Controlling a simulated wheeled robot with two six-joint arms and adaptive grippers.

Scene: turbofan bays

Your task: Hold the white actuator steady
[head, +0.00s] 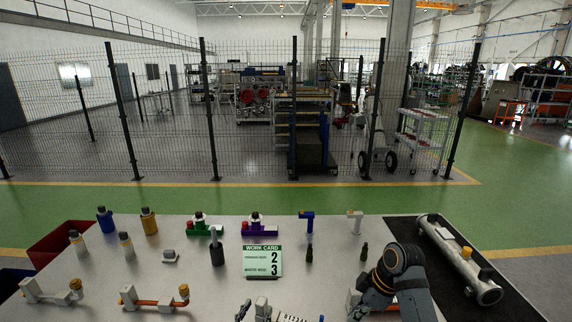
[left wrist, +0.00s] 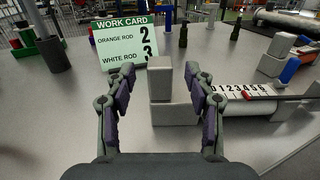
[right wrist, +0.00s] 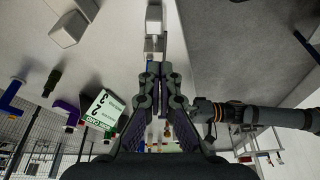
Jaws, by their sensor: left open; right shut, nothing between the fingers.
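A pale actuator with a numbered scale (head: 292,318) is at the front edge of the table in the head view. In the left wrist view its upright block (left wrist: 160,78) stands between the open fingers of my left gripper (left wrist: 160,92), with visible gaps on both sides. The scale (left wrist: 237,88) and a red marker lie to the right of the block. My left gripper also shows at the bottom of the head view (head: 260,311). My right gripper (right wrist: 153,72) is shut and empty, beside a pale block (right wrist: 154,45). In the head view my right arm hides it.
The work card (head: 262,262) stands mid-table, reading orange rod 2 and white rod 3. Two other rod units stand at left, one with a white rod (head: 52,291) and one with an orange rod (head: 155,302). A pipe (head: 458,258) lies on a dark mat (head: 508,304) at right.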

